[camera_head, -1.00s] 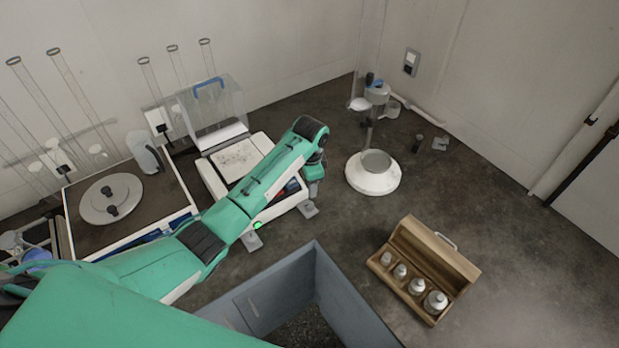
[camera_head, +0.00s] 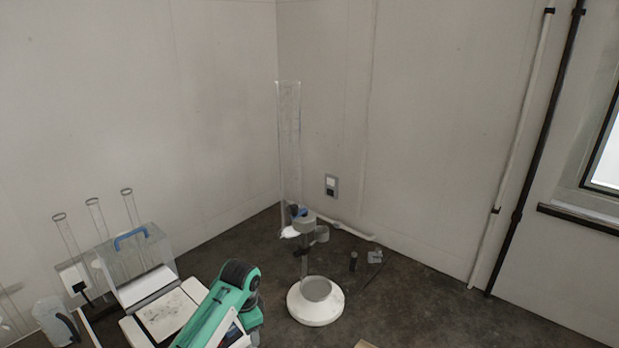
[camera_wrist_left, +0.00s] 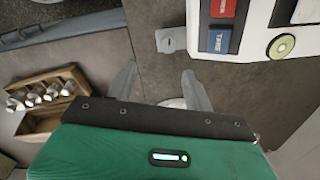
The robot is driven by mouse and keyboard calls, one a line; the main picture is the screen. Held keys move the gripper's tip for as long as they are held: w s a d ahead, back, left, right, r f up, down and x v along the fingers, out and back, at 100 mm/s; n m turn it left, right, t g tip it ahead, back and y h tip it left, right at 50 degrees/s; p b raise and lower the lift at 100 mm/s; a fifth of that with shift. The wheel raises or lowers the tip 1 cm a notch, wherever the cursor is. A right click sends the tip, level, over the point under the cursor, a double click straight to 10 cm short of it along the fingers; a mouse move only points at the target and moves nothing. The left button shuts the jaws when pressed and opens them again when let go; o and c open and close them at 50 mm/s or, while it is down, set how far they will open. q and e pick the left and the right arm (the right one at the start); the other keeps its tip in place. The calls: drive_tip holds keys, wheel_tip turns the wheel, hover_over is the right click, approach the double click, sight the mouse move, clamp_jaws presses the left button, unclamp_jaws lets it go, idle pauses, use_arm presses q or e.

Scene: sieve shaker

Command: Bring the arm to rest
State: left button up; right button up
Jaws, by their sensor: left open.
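My left arm, green, shows at the bottom of the head view, beside the white balance. Its left gripper (camera_wrist_left: 158,80) shows best in the left wrist view, with two grey fingers apart and nothing between them. Dark floor lies beyond the fingertips. In the head view my arm's bent end points down and the fingers cannot be made out. My right arm and gripper are not in these views.
The white balance (camera_wrist_left: 257,50) with blue and red buttons is close by. A wooden case (camera_wrist_left: 38,122) holds several metal weights. A stand with a round white base (camera_head: 316,304) is right of my arm. A clear box (camera_head: 133,262) is at left.

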use_arm(q)
drive_tip(key=s+f+n+t+h, duration=0.1)
drive_tip(key=s+f+n, duration=0.15)
drive_tip(key=s, duration=0.75)
drive_tip(key=s+f+n+t, duration=0.1)
drive_tip(key=s+f+n, duration=0.15)
drive_tip(key=s, duration=0.75)
drive_tip(key=s+a+r+n+t, duration=0.1)
drive_tip(key=s+a+r+n, duration=0.15)
drive_tip(key=s, duration=0.55)
drive_tip(key=s+a+r+n, duration=0.2)
drive_tip(key=s+r, duration=0.1)
drive_tip(key=s, duration=0.6)
wheel_tip(320, 180, down, 32)
drive_tip(key=g+b, duration=0.1)
drive_tip(key=b, duration=0.1)
drive_tip(key=s+a+f+g+y+b, duration=0.1)
drive_tip(key=s+a+f+b, duration=0.1)
drive_tip(key=s+f, duration=1.7)
wheel_tip(320, 180, down, 4)
drive_tip(key=shift+s+a+f+m, duration=0.1)
drive_tip(key=shift+s+a+m, duration=0.3)
drive_tip(key=shift+a, duration=0.35)
